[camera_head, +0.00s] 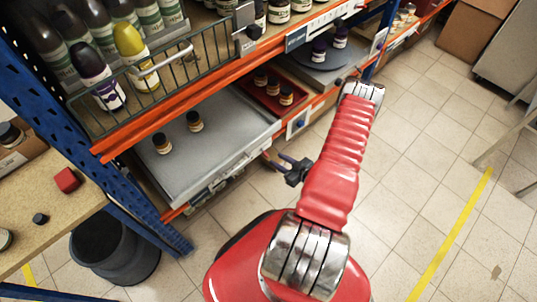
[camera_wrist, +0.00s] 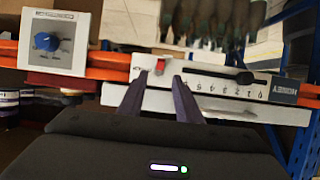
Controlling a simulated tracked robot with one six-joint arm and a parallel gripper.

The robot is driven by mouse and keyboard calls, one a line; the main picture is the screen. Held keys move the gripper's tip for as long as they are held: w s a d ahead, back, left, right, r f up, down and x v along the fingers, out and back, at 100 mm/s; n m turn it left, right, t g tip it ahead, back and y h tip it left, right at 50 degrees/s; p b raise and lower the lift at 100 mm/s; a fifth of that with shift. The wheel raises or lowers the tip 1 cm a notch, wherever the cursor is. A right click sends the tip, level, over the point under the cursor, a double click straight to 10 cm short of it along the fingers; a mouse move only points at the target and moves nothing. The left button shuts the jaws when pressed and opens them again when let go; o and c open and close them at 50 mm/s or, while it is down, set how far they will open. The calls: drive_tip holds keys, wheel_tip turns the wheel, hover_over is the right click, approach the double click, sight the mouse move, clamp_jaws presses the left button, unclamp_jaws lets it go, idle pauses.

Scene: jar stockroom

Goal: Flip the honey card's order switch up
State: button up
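My gripper (camera_wrist: 159,78) shows in the wrist view with its two dark fingers apart and nothing held between them. A small red lever (camera_wrist: 160,62) is on the left end of a white strip (camera_wrist: 215,85), just above and between the fingertips. I cannot tell whether the fingers touch it, or which way it is set. In the head view my gripper (camera_head: 272,161) is a dark shape left of my red arm, near the shelf front. White cards (camera_head: 299,122) hang on the shelf edges; another card (camera_head: 379,40) is further right.
A white plate with a blue knob (camera_wrist: 46,41) is left of the strip. A black slider (camera_wrist: 245,78) is on the strip's right. A wire basket (camera_head: 155,85) of bottles and a grey tray (camera_head: 215,135) are on the shelves. A dark bin (camera_head: 115,245) stands below. Floor at right is open.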

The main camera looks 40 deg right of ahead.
sight(266, 153)
drive_tip(key=x, duration=0.7)
drive_tip(key=shift+w+f, duration=0.2)
drive_tip(key=shift+w, duration=0.15)
drive_tip(key=shift+c, duration=0.4)
clamp_jaws()
drive_tip(key=shift+d, duration=0.2)
drive_tip(key=shift+a, duration=0.15)
